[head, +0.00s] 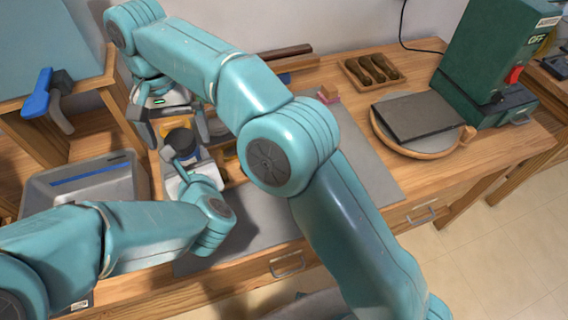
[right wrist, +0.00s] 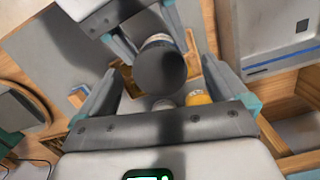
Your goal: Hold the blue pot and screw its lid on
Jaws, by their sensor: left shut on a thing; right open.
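The pot (head: 181,140) shows in the head view as a dark blue-grey round top above my left gripper (head: 184,158), which is shut on it. In the right wrist view, the dark round top (right wrist: 160,70) faces the camera, with a pale side and an orange band (right wrist: 158,38) behind it. I cannot tell whether this top is a seated lid. My left gripper's fingers also show in the right wrist view (right wrist: 146,34). My right gripper (head: 174,127) is open above the pot; its fingers stand apart on both sides in the right wrist view (right wrist: 160,82).
A yellow-topped jar (right wrist: 198,98) and a grey-topped one (right wrist: 164,104) stand beyond the pot. A grey bin (head: 85,185) stands at left. A wooden tray (head: 372,70), a dark slab (head: 420,115) and a green machine (head: 490,65) are at right. The grey mat (head: 365,160) is partly bare.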

